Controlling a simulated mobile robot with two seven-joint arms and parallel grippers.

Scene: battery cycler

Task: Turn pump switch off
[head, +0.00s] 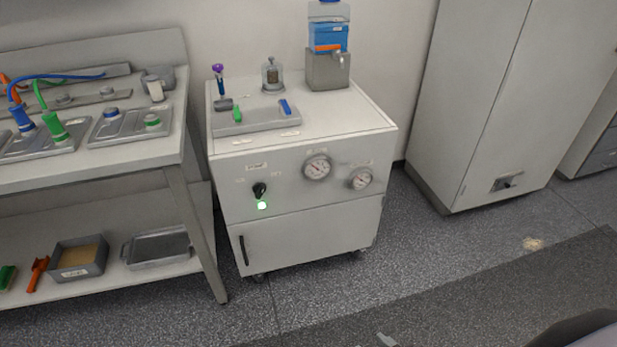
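The pump switch (259,190) is a small black rotary knob on the front panel of a white wheeled cabinet (300,233), left of two round gauges. A green lamp (262,205) just below the knob is lit. The knob looks tilted, but its labels are too small to read. A small grey tip (387,340) shows at the bottom edge and seems to be part of my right gripper, well apart from the cabinet; its opening cannot be seen. My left gripper is not in view.
The gauges (317,167) sit right of the knob. A door with a black handle (244,250) is below. A workbench (190,185) with trays stands close on the left, a tall cabinet (465,100) on the right. The floor (330,300) in front is clear.

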